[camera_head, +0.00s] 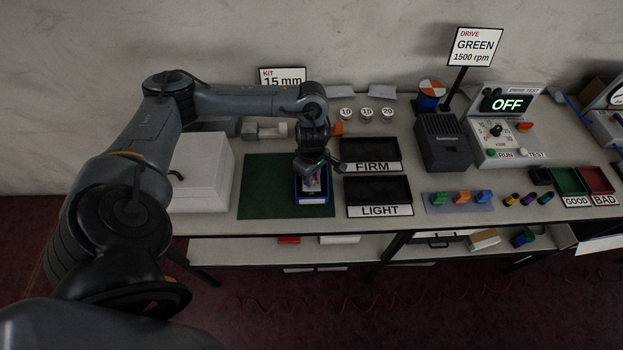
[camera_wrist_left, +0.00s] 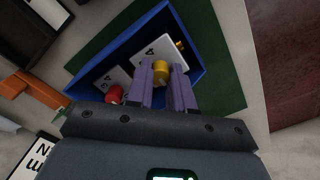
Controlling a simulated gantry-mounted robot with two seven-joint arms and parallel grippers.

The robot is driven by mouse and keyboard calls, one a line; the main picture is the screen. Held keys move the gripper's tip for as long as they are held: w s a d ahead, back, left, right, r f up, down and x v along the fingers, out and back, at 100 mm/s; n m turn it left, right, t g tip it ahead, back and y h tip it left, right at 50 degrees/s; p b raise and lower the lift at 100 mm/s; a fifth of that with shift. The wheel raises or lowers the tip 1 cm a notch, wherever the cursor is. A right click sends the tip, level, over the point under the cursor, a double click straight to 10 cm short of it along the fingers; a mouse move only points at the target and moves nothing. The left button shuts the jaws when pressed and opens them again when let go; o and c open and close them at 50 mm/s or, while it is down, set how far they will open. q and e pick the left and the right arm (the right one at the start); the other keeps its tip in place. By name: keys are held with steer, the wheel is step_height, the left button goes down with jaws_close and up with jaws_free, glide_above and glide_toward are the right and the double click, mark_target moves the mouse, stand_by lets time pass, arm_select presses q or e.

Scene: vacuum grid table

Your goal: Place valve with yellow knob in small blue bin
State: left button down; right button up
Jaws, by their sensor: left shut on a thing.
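The small blue bin (camera_head: 313,201) sits on the green mat in the head view, and its blue wall (camera_wrist_left: 186,38) surrounds my fingers in the left wrist view. My left gripper (camera_head: 312,170) reaches down over the bin. In the left wrist view its two purple fingers (camera_wrist_left: 166,84) are shut on the valve with the yellow knob (camera_wrist_left: 160,70), which shows between the fingertips. The valve's body is mostly hidden. A red-knobbed part (camera_wrist_left: 115,94) and white marked cards (camera_wrist_left: 142,60) show inside the bin. I cannot tell whether the yellow-knobbed valve touches the bin floor. My right gripper is out of view.
The green mat (camera_head: 257,193) lies around the bin. A white box (camera_head: 200,175) stands left of it. Black trays marked FIRM (camera_head: 372,152) and LIGHT (camera_head: 380,190) stand close on the right. A sign stand, test box and several coloured parts are farther right.

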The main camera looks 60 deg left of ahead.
arm_select(q)
steer(key=shift+f, duration=0.35)
steer(key=shift+f, duration=0.1)
steer(key=c, duration=1)
jaws_free()
